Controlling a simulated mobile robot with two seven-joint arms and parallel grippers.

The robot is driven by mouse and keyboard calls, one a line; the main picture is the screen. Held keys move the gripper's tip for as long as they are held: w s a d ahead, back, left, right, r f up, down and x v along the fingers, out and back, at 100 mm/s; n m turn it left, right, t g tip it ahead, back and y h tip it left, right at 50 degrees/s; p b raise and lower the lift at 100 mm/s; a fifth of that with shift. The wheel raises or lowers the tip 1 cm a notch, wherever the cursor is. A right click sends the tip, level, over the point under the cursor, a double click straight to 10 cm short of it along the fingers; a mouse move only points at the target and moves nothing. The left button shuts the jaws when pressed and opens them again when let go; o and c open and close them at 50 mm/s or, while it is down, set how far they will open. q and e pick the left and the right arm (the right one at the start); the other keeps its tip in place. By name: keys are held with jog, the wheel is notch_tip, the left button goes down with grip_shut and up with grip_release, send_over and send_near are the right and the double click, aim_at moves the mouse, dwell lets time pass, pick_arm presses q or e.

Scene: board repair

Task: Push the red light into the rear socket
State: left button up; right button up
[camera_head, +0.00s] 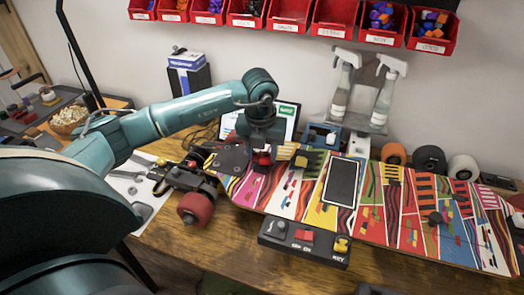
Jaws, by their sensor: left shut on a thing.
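A red light (262,160) is held at the lower end of my left gripper (263,150), which points straight down and is shut on it. They are over the left end of a colourful patterned skateboard (395,205). I cannot tell whether the light touches the board or sits in a socket. The rear socket is not clearly visible; the gripper and light may hide it. My right gripper is not in view.
A yellow-and-black part (300,160) and a dark rectangular panel (341,182) lie on the board. A control box (304,242) stands in front. Spray bottles (341,90), loose wheels (430,159) and a laptop (284,120) are behind. Red bins (287,15) hang above.

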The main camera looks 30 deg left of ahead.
aim_at(262, 153)
pick_arm(q)
jog(key=shift+f, duration=0.1)
jog(key=o, duration=1.4)
jog(key=shift+c, duration=0.2)
jog(key=shift+r, duration=0.2)
jog(key=shift+r+p, duration=0.5)
jog(key=shift+r, duration=0.15)
jog(key=shift+r+p, duration=0.5)
jog(key=shift+r, duration=0.2)
jog(key=shift+r, duration=0.1)
jog(key=shift+r+p, duration=1.95)
jog(key=shift+r, duration=1)
